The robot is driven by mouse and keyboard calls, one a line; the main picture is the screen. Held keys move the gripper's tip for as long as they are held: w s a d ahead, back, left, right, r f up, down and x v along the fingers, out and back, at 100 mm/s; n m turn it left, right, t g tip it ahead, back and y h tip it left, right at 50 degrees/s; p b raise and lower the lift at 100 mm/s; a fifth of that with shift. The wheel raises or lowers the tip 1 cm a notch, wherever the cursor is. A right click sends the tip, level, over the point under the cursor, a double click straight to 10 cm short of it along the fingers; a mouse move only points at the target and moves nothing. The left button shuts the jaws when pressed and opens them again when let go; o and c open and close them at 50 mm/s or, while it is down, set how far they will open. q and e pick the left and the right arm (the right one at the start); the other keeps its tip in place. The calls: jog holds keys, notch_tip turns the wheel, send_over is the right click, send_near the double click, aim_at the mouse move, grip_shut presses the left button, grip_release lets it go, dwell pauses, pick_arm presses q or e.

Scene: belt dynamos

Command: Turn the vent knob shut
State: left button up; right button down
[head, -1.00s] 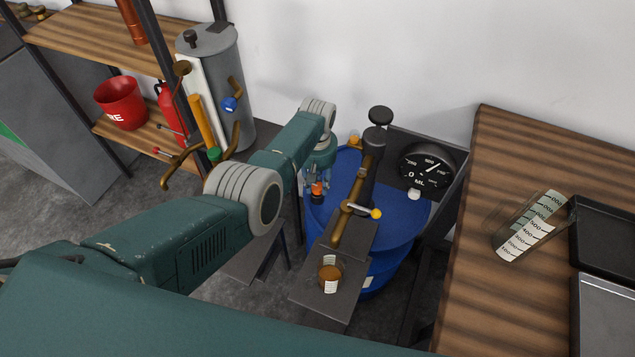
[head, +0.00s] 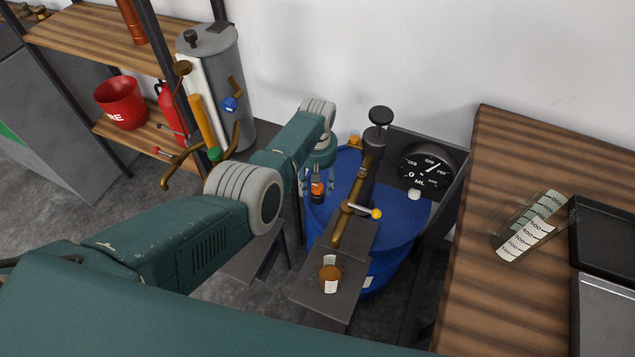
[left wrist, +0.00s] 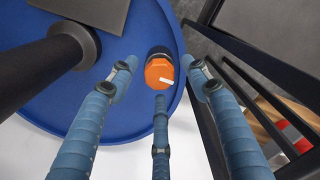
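The orange vent knob (head: 318,190) stands on a dark base on top of the blue drum (head: 395,215), near its left rim. In the left wrist view the knob (left wrist: 159,73) shows a white line on its top, set at a slant. My left gripper (head: 316,180) is over the knob. Its three blue fingers (left wrist: 160,75) are spread around the knob, with visible gaps on the left, right and near sides. I see no finger touching it. My right gripper is not in view.
A brass tap and dark pump column (head: 372,165) rise from the drum, right of my gripper. A round gauge (head: 427,167) is behind. A brown-filled beaker (head: 330,274) stands on a small platform in front. A dark metal frame (left wrist: 255,85) runs close beside the drum.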

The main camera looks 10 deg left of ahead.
aim_at(317, 186)
pick_arm(q)
jog(key=shift+r, duration=0.1)
notch_tip(317, 186, up, 12)
dwell(0.6)
dwell(0.4)
